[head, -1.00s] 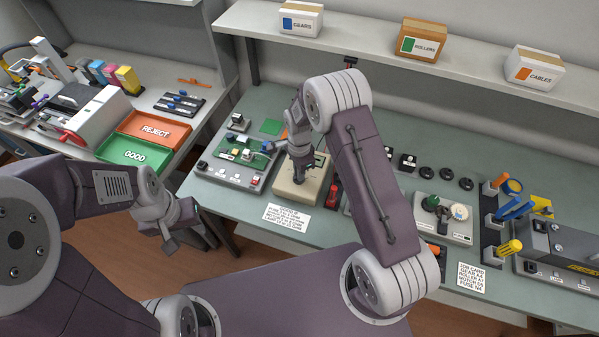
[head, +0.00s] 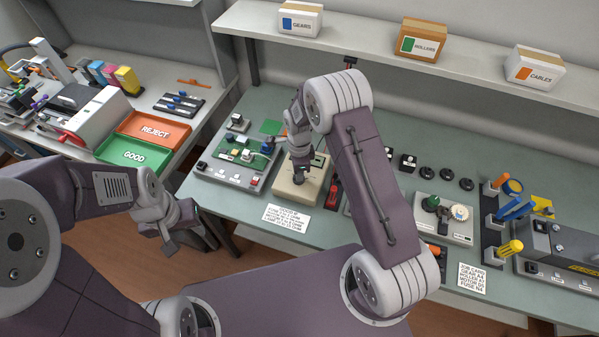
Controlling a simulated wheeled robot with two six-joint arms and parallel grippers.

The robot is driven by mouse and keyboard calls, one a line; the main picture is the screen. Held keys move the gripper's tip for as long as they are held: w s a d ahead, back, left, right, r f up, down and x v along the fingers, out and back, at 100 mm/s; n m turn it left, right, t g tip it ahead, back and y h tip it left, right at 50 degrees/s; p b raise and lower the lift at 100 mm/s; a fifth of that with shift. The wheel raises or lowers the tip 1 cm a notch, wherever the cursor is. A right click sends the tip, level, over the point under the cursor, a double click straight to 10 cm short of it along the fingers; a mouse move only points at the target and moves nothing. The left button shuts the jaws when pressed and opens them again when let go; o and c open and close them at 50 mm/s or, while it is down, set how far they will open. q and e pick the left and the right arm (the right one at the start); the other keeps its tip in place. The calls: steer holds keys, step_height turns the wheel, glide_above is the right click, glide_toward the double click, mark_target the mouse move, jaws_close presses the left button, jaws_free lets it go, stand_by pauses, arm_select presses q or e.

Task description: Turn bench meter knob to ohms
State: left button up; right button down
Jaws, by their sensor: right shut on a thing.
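The bench meter (head: 291,193) is a beige box on the green-grey bench, left of the picture's middle. My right gripper (head: 300,177) reaches down over it from above and is shut on its dark knob, which is mostly hidden by the fingers. The knob's pointer and the markings around it are too small and covered to read. My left gripper (head: 168,243) hangs in front of the bench at the lower left, away from the meter. Its fingers are too small and dark to tell whether they are apart.
A green circuit board panel (head: 233,150) stands left of the meter. A printed card (head: 288,218) lies in front of it. A red probe or tool (head: 333,194) is close on its right. Boxes stand on the shelf (head: 350,42) above.

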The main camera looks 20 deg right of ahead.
steer(key=c, duration=1.5)
jaws_free()
steer(key=shift+a, duration=0.15)
step_height(320, 180, up, 9)
steer(key=shift+r+b, duration=0.1)
steer(key=shift+b, duration=0.7)
